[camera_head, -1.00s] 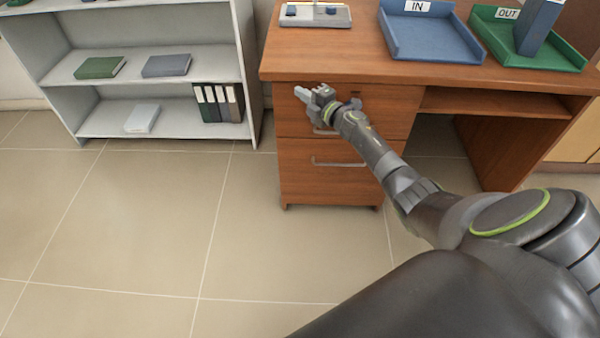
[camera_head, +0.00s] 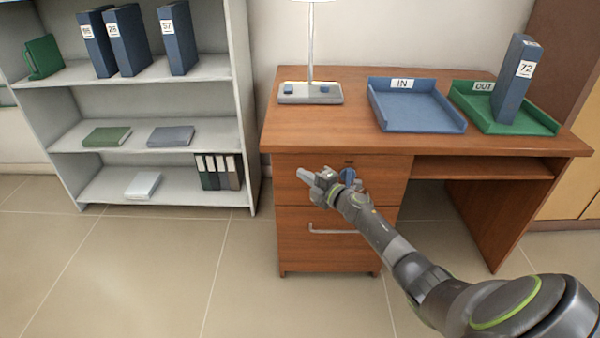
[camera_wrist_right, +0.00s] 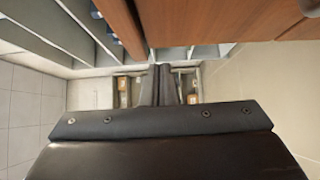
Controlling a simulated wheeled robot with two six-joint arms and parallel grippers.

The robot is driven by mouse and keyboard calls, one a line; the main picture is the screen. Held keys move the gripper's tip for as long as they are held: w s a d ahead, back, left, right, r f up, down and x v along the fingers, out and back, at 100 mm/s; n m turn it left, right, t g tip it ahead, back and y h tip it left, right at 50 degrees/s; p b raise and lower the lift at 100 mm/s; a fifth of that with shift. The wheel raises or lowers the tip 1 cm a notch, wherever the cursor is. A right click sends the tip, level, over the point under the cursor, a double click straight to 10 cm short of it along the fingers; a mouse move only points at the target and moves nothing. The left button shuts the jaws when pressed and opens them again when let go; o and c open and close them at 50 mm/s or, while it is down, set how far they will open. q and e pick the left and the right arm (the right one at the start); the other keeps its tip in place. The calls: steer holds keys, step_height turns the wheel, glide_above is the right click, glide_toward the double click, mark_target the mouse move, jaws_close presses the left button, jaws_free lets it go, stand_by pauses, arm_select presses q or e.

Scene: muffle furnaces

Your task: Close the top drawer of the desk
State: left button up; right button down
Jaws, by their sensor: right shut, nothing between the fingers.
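The wooden desk (camera_head: 430,145) stands at the right of the head view. Its top drawer front (camera_head: 288,187) looks flush with the desk body, with no gap that I can see. My right arm hides part of that front and most of its handle. My right gripper (camera_head: 305,174) is shut and empty in front of the top drawer, its fingers pointing left; I cannot tell whether it touches the front. In the right wrist view its fingers (camera_wrist_right: 162,84) are together, with brown wood along the top of the picture. My left gripper is not in view.
The lower drawer (camera_head: 300,245) is shut. A blue IN tray (camera_head: 385,112), a green OUT tray (camera_head: 535,128) with a blue binder (camera_head: 515,85), and a lamp base (camera_head: 310,98) sit on the desk. A grey shelf (camera_head: 215,130) stands left. Floor in front is clear.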

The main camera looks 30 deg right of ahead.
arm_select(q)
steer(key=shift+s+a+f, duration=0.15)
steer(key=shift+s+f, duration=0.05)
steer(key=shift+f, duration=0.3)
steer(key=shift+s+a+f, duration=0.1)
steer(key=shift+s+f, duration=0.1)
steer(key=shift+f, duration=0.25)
arm_select(e)
steer(key=v, duration=0.7)
steer(key=shift+s+f, duration=0.15)
steer(key=shift+s, duration=0.2)
